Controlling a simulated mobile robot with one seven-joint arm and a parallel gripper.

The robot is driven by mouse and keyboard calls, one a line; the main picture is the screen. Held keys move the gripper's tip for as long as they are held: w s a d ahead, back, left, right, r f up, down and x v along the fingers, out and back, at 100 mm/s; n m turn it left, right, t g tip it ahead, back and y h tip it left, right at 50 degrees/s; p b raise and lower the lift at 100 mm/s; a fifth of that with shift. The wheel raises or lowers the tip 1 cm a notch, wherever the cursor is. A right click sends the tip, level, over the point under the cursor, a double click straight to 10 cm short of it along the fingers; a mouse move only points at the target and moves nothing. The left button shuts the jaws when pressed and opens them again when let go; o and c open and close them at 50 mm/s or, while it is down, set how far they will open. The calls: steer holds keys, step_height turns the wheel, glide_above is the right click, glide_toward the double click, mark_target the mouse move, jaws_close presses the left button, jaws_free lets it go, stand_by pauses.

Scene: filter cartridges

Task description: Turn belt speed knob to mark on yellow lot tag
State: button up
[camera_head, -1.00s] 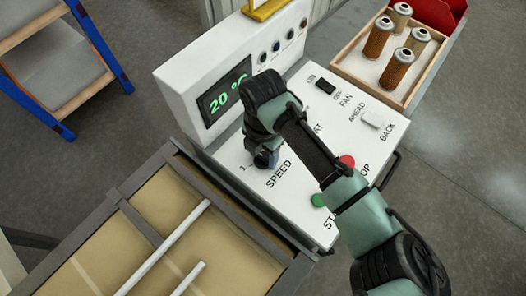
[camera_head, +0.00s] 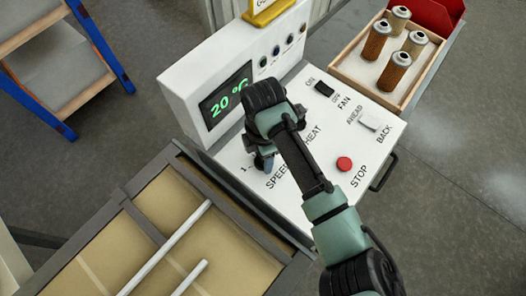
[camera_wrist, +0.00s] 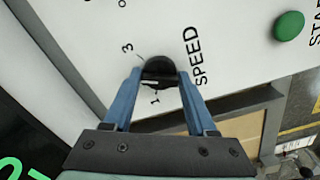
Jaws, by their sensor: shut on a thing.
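The black belt speed knob (camera_wrist: 160,68) sits on the white panel beside the word SPEED in the wrist view. My gripper (camera_wrist: 159,82) has its two blue fingers on either side of the knob, shut on it. In the head view my gripper (camera_head: 263,160) is low over the panel and hides the knob. Scale marks 1 (camera_wrist: 155,100) and 3 (camera_wrist: 127,48) show around the knob; I cannot tell exactly where its pointer stands. The yellow lot tag (camera_head: 272,11) stands on top of the panel housing, cut off by the frame's top edge, its writing not readable.
The panel also bears a red STOP button (camera_head: 344,163), FAN switch (camera_head: 325,89), AHEAD/BACK switch (camera_head: 369,122) and green button (camera_wrist: 289,25). The display (camera_head: 228,97) reads 20 °C. A wooden tray (camera_head: 345,70) of cartridges stands behind right; a conveyor (camera_head: 130,210) lies front left.

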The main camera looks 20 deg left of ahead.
steer(key=m+p, duration=0.2)
steer(key=m, duration=0.2)
steer(key=shift+r, duration=0.15)
steer(key=shift+m+p, duration=0.65)
steer(key=shift+m, duration=0.75)
steer(key=shift+w, duration=0.1)
steer(key=o, duration=1.4)
steer(key=shift+c, duration=0.2)
step_height(320, 180, up, 13)
